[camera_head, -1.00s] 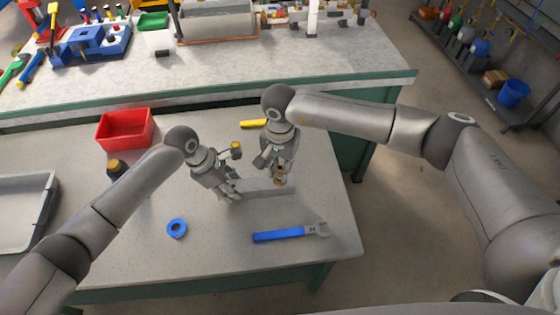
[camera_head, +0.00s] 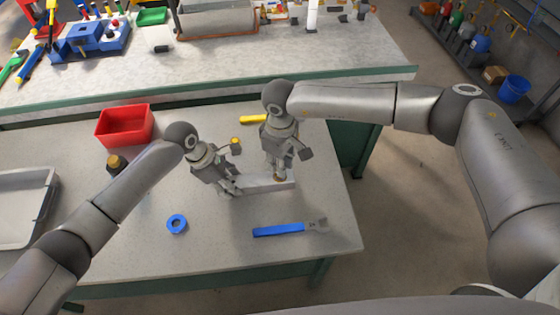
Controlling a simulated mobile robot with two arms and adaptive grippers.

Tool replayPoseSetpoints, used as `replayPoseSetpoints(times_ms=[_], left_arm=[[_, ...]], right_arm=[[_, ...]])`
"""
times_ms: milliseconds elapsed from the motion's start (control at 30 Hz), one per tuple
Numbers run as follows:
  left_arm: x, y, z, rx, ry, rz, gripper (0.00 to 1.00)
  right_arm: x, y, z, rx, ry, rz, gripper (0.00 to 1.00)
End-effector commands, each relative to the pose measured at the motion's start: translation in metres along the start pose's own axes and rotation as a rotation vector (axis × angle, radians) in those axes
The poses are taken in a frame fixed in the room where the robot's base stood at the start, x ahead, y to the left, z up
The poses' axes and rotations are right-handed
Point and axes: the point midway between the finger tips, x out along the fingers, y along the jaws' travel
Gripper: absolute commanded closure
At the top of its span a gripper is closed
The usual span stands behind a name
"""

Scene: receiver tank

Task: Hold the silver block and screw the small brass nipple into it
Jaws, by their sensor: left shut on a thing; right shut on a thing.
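The silver block (camera_head: 258,186) is a long pale bar lying on the grey table. My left gripper (camera_head: 233,189) is shut on the block's left end. My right gripper (camera_head: 279,172) points down over the block's right part. It is shut on the small brass nipple (camera_head: 279,178), which shows only as a small brass-coloured bit between the fingertips at the block. Whether the nipple's thread sits in the block cannot be told, since the fingers hide most of it.
A blue-handled wrench (camera_head: 288,229) and a roll of blue tape (camera_head: 176,224) lie in front. A red bin (camera_head: 124,126), a dark jar (camera_head: 117,163) and a grey tray (camera_head: 25,205) stand left.

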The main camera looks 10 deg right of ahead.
Motion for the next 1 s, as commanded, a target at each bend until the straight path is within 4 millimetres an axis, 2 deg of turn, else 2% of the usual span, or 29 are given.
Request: replayPoseSetpoints(times_ms=[567,1000], left_arm=[[-0.0002,0.0003,-0.0003,-0.001,0.001,0.001,1.00],[-0.0002,0.0003,-0.0003,-0.001,0.000,0.001,1.00]], right_arm=[[0.0000,-0.0003,-0.0002,0.006,0.000,0.000,1.00],[0.0072,-0.0003,-0.0001,0.006,0.000,0.000,1.00]])
